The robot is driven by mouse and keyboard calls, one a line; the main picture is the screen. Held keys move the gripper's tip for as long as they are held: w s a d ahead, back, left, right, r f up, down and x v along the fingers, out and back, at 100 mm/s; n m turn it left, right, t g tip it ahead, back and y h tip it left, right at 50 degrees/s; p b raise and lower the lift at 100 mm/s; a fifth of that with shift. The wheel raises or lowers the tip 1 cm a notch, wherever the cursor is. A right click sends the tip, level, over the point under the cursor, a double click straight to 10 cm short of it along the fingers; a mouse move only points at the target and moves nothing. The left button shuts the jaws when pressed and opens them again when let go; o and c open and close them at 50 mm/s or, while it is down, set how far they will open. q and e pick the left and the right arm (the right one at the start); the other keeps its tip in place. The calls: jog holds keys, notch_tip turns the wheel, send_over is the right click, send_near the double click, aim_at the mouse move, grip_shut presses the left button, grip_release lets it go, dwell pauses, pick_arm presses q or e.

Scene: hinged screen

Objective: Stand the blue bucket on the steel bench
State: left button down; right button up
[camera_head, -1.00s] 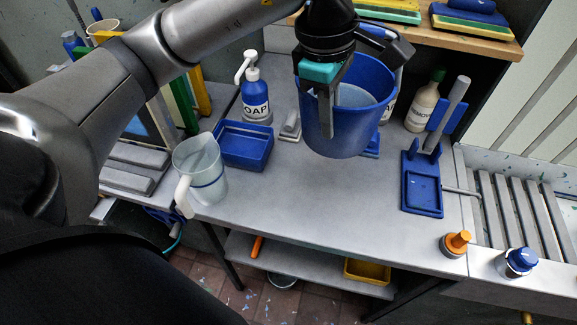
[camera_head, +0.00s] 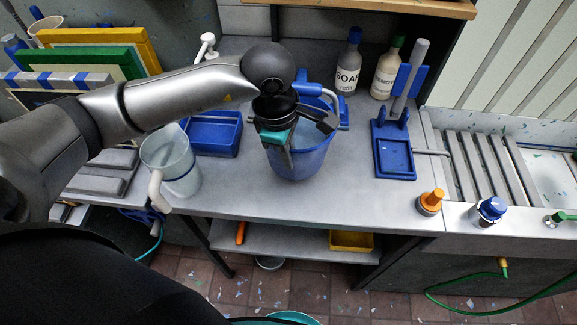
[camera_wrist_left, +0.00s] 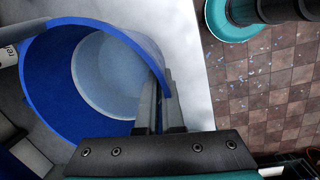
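The blue bucket (camera_head: 298,162) is upright over the middle of the steel bench (camera_head: 240,200), between the blue tray and the blue stand. Its base looks at or very near the bench top; I cannot tell for certain whether it touches. My left gripper (camera_head: 290,158) is at the bucket's near side, shut on its rim. In the left wrist view the two fingers (camera_wrist_left: 161,108) straddle the wall of the bucket (camera_wrist_left: 50,75), whose pale inner bottom shows empty. My right gripper is not in view.
A clear jug (camera_head: 172,165) and a blue tray (camera_head: 214,134) stand left of the bucket. A blue stand (camera_head: 394,150) and orange-topped pot (camera_head: 430,202) are right. The bench front is clear.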

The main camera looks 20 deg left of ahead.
aim_at(290, 171)
pick_arm(q)
jog(key=shift+w+f, duration=0.1)
jog(key=shift+f, duration=2)
jog(key=shift+f, duration=0.1)
jog(key=c, duration=1.5)
grip_release()
jog(key=shift+f, duration=0.15)
jog(key=o, duration=0.4)
jog(key=shift+o, duration=0.2)
notch_tip(290, 171, up, 12)
jog(key=s+a, duration=0.1)
jog(key=shift+s, duration=0.3)
